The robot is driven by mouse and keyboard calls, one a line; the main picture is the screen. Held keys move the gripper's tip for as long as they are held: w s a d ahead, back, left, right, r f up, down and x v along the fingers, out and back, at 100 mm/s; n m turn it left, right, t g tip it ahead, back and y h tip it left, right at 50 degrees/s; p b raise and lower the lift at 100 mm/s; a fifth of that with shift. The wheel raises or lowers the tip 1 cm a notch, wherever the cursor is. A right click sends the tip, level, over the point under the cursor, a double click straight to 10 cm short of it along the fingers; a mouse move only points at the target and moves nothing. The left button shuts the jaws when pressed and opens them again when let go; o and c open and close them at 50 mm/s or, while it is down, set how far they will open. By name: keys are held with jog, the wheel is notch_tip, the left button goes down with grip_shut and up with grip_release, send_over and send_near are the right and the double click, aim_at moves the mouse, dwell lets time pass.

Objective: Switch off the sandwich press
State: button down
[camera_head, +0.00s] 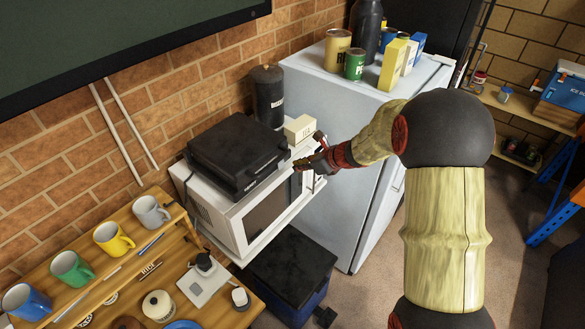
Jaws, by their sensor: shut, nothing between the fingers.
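The sandwich press (237,150) is a black, flat-lidded appliance with its lid down. It sits on top of the white microwave (231,219) against the brick wall. My gripper (298,168) is shut and empty, just right of the press's front right corner and above the microwave's right end. I cannot tell whether it touches the press or the microwave. No switch or light on the press is clear at this size. My gripper and wrist hide part of the microwave's right side.
A black canister (267,97) and a cream box (299,129) stand behind my gripper. A white fridge (372,170) carrying tins and cartons stands to the right. A wooden shelf with mugs (114,238) is at lower left. A dark bin (290,266) stands below the microwave.

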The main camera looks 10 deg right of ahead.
jog(key=w+r+v, duration=0.1)
jog(key=v, duration=0.6)
jog(key=shift+r, duration=0.2)
jog(key=shift+s, duration=0.1)
jog(key=s+a+f+n+h+b, duration=0.1)
jog(key=s+f+n+b, duration=0.3)
jog(key=s+n+b, duration=0.4)
jog(key=s+a+f+n+g+h+b, duration=0.1)
jog(key=s+f+n+b, duration=0.3)
jog(key=s+n+b, duration=0.4)
jog(key=s+a+f+n+g+h+b, duration=0.1)
jog(key=s+a+f+n+h+b, duration=0.2)
jog(key=s+n+b, duration=0.5)
jog(key=s+f+n, duration=0.1)
jog(key=s+n, duration=0.3)
jog(key=s, duration=0.6)
jog(key=shift+s+n+h+b, duration=0.3)
jog(key=shift+s+n+b, duration=0.05)
jog(key=shift+n, duration=0.05)
